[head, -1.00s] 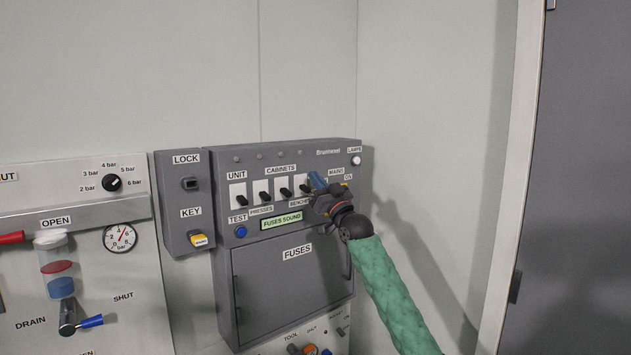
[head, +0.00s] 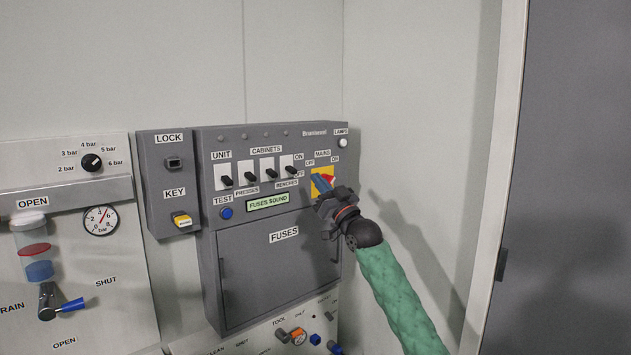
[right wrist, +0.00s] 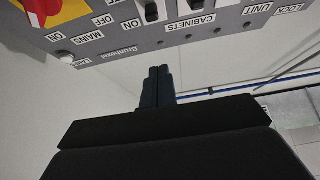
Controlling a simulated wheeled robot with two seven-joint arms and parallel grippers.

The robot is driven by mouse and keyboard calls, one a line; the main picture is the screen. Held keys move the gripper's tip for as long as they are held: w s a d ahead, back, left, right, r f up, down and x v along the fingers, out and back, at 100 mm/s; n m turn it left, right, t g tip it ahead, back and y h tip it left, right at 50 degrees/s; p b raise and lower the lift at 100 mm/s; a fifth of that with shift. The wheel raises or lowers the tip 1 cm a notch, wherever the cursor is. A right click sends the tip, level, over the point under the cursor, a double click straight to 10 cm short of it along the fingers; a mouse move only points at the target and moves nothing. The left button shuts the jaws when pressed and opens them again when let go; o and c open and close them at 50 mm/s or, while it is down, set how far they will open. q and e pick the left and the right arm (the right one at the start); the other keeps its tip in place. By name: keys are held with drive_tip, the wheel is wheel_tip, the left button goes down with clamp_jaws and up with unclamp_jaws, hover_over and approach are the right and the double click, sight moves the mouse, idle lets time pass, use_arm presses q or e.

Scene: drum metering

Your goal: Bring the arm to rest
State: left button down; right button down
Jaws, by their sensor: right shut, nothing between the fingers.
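My right arm, in a green sleeve (head: 400,295), reaches up to the grey fuse cabinet from the lower right in the head view. Its gripper (head: 319,182) is shut and empty in front of the mains switch (head: 328,178), a red handle on a yellow plate, and partly covers it. I cannot tell whether they touch. In the right wrist view the closed fingers (right wrist: 158,82) point toward the panel, with the red and yellow switch (right wrist: 60,10) off at the upper left. My left gripper is not in view.
The grey cabinet (head: 225,275) carries a row of black toggles (head: 250,175), a blue test button (head: 226,213) and a "FUSES SOUND" display (head: 268,202). A lock and key box (head: 160,205) and a pressure gauge (head: 101,219) stand left. Bare wall (head: 420,90) lies right.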

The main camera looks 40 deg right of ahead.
drive_tip(key=shift+s, duration=0.1)
idle(0.6)
drive_tip(key=s+a+f+g+h, duration=0.1)
drive_tip(key=s+a+f+g, duration=0.35)
drive_tip(key=f, duration=0.75)
drive_tip(key=s+a+f+n+g+h, duration=0.1)
drive_tip(key=s+a+f+g+h, duration=0.1)
drive_tip(key=a+f+g, duration=0.75)
drive_tip(key=s+a+f+g+h, duration=0.1)
drive_tip(key=s+a+f, duration=0.25)
drive_tip(key=f, duration=1.15)
drive_tip(key=s+a+f+g+y, duration=0.1)
drive_tip(key=s+a+f+g, duration=0.1)
drive_tip(key=s+a+f, duration=0.4)
drive_tip(key=s+a+f+g+y, duration=0.1)
drive_tip(key=s+a+f+g, duration=0.2)
drive_tip(key=s+a+f, duration=0.4)
drive_tip(key=s+a+f+g+y, duration=0.1)
drive_tip(key=s+a+f+g, duration=0.2)
drive_tip(key=s+a+f, duration=0.4)
drive_tip(key=s+f, duration=0.3)
drive_tip(key=s, duration=0.5)
drive_tip(key=s+f, duration=0.4)
drive_tip(key=s, duration=0.4)
drive_tip(key=shift+s, duration=0.2)
